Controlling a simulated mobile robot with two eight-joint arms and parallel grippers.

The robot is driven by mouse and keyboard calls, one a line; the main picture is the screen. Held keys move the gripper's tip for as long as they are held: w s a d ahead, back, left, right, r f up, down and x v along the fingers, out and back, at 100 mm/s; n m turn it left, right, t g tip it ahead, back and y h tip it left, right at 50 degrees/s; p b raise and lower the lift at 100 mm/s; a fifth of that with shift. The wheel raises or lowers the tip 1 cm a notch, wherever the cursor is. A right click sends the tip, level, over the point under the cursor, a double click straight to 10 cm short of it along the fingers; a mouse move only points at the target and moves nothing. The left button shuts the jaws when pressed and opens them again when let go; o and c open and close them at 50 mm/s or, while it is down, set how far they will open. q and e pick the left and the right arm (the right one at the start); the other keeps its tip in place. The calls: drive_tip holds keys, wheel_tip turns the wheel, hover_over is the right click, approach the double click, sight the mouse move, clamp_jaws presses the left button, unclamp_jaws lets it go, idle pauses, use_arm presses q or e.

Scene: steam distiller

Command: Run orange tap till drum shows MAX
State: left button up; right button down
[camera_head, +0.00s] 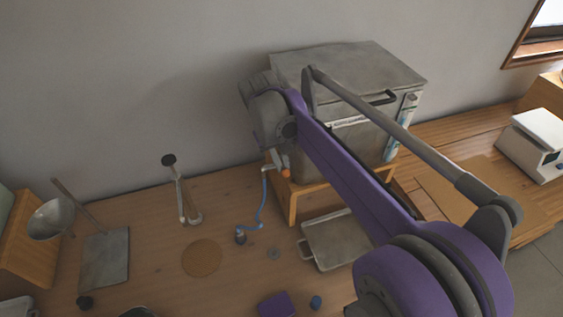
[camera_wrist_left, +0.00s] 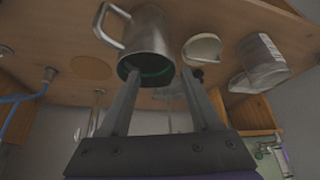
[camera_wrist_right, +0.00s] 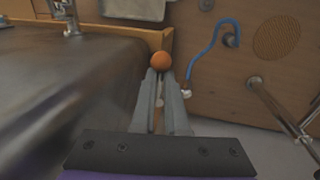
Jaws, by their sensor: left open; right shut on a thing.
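The drum (camera_head: 350,75) is a grey metal box on a wooden stand at the back. A pale gauge strip (camera_head: 408,108) with blue marks runs down its front right edge; its level and lettering are too small to read. The orange tap knob (camera_head: 286,172) is low at the drum's left side; it also shows in the right wrist view (camera_wrist_right: 161,61). My right gripper (camera_wrist_right: 163,72) is shut on this knob; in the head view its wrist and arm cover part of the drum. My left gripper (camera_wrist_left: 158,85) is open and empty, with a metal mug (camera_wrist_left: 149,42) just beyond its fingertips.
A blue hose (camera_head: 262,205) runs down from near the tap to the bench. A metal tray (camera_head: 335,238) lies before the stand. A funnel (camera_head: 50,220), a grey plate (camera_head: 104,258) and a cork disc (camera_head: 201,258) are at left. A white scale (camera_head: 533,143) stands at right.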

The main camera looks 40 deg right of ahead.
drive_tip(key=shift+s+a+f, duration=0.2)
idle(0.7)
use_arm(q)
drive_tip(key=shift+d+r+p, duration=0.1)
drive_tip(key=shift+r+p, duration=0.2)
drive_tip(key=shift+r, duration=0.1)
drive_tip(key=shift+w+r, duration=0.1)
drive_tip(key=shift+r, duration=0.1)
use_arm(e)
drive_tip(key=shift+w+a+r+m+g+y, duration=0.1)
drive_tip(key=shift+w+a+m+g+y, duration=0.45)
drive_tip(key=shift+m, duration=1.8)
drive_tip(key=shift+w+a+f+m+g+y, duration=0.2)
drive_tip(key=shift+w+m, duration=0.65)
drive_tip(key=shift+m, duration=1.45)
drive_tip(key=shift+w+a+r+m+g+y, duration=0.2)
drive_tip(key=shift+w+a+m+y, duration=0.35)
drive_tip(key=shift+m, duration=1.8)
drive_tip(key=shift+w+d, duration=0.1)
drive_tip(key=shift+w, duration=0.1)
